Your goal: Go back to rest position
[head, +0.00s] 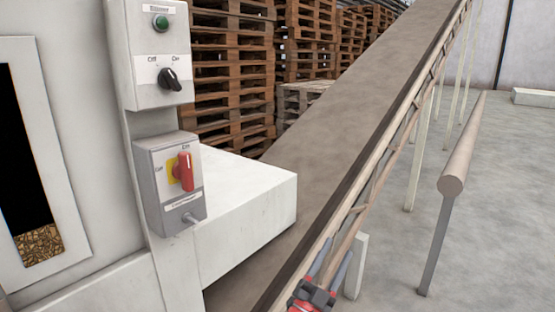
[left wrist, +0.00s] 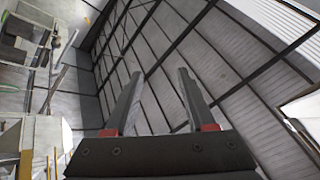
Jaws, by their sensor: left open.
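My left gripper (head: 332,262) is low in the head view, in front of the conveyor's side rail, with red parts at its base. In the left wrist view, the same gripper (left wrist: 159,74) has its two dark fingers apart with nothing between them. It touches no control that I can see. My right gripper is in neither view. A grey switch box (head: 149,210) on the machine carries a red handle (head: 184,171) on a yellow plate, standing upright under the "On" label. Above it, a white box (head: 135,85) has a green lamp (head: 161,23) and a black knob (head: 169,79).
A sloping conveyor belt (head: 350,110) rises to the upper right. A white machine ledge (head: 245,200) juts out beside it. A post with a round bar (head: 456,170) stands at the right on open floor (head: 500,230). Stacked pallets (head: 232,80) stand behind. Pellets (head: 40,244) show in the window.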

